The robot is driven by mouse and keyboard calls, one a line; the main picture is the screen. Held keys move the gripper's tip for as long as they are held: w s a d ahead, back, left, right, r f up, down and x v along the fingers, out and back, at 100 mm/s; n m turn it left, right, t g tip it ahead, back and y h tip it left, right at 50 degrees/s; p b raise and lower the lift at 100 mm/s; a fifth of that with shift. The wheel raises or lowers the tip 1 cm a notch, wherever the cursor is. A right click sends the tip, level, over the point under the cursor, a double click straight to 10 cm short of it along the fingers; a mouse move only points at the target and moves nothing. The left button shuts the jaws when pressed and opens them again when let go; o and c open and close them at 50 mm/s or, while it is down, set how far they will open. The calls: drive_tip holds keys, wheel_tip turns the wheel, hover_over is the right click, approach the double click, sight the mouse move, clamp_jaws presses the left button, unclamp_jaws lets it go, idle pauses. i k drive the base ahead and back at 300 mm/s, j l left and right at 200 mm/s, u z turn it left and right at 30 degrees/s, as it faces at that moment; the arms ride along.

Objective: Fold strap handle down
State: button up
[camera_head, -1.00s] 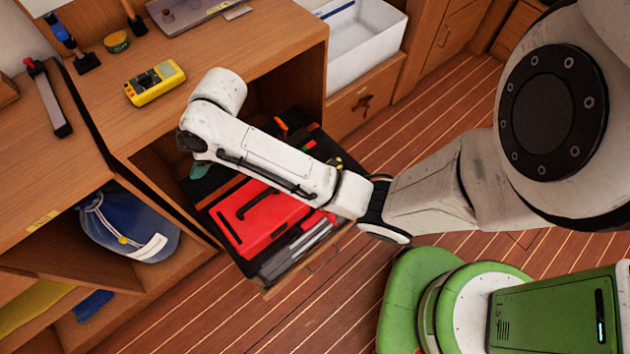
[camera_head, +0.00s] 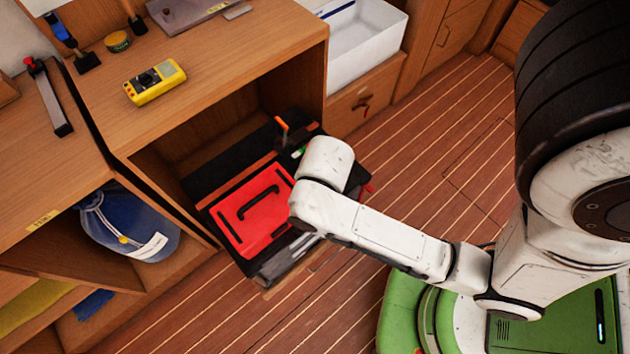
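A red case (camera_head: 232,226) with a black handle (camera_head: 262,203) on its lid lies in the pulled-out drawer under the workbench. The handle looks like a bent black bar across the lid; I cannot tell whether it stands up or lies flat. My white arm reaches in from the right, and its rounded end lies over the right part of the drawer, beside the case. My gripper does not show; it is hidden or out of the picture. The case's right edge is partly covered by my arm.
The drawer also holds grey items (camera_head: 285,258) in front and an orange-handled tool (camera_head: 281,124) at the back. A yellow meter (camera_head: 155,84) lies on the bench above. A blue bag (camera_head: 130,222) sits in the left shelf. A white bin (camera_head: 355,45) stands at the back. Floor at front left is clear.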

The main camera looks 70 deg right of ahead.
sight(282, 128)
drive_tip(key=i+j+z, duration=0.55)
drive_tip(key=i+j, duration=0.2)
drive_tip(key=j, duration=0.1)
